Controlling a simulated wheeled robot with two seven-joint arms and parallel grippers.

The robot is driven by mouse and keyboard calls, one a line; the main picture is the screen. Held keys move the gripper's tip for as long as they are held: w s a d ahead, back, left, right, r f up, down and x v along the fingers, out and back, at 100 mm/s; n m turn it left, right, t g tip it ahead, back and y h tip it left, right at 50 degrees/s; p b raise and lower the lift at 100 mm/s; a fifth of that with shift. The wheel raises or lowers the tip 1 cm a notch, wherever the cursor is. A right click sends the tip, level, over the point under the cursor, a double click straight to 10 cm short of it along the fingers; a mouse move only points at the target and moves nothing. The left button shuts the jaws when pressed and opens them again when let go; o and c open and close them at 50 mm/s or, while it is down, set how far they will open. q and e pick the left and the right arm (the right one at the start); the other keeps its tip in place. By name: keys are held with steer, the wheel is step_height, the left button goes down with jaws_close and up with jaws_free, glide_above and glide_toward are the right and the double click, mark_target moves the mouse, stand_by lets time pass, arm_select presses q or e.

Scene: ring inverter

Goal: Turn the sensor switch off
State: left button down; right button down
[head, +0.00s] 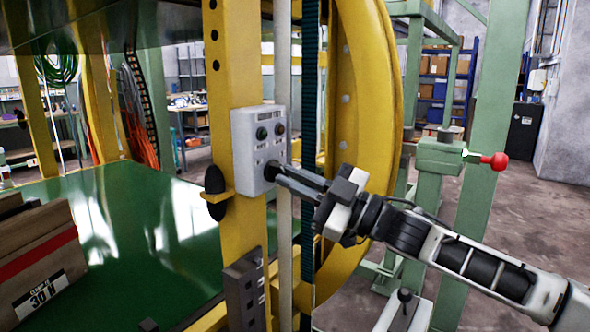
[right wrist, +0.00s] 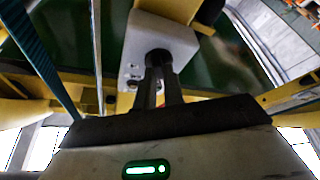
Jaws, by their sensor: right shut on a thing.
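A light grey control box (head: 247,150) is fixed to the yellow upright, with a green button (head: 262,133) and another small button beside it near its top. A dark round switch knob sits low on the box, mostly hidden by my fingertips in the head view. The knob (right wrist: 158,55) shows better in the right wrist view, on the box (right wrist: 182,40). My right gripper (head: 273,171) comes in from the right, its fingers shut on the knob. In the right wrist view, my gripper fingers (right wrist: 158,75) reach the knob. The switch labels are too small to read. My left gripper is not in view.
A large yellow ring (head: 375,110) stands right of the box, behind my right gripper. A yellow upright (head: 232,60) carries the box. A green machine bed (head: 130,230) with a wooden crate (head: 45,255) is at left. A red-knobbed lever (head: 498,161) is at right.

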steer(key=shift+r+n+g+p, duration=0.1)
steer(key=shift+n+g+p, duration=0.25)
steer(key=shift+n, duration=0.65)
steer(key=c, duration=1.5)
jaws_free()
steer(key=b+v, duration=0.3)
steer(key=v, duration=1.3)
steer(key=shift+w, duration=0.15)
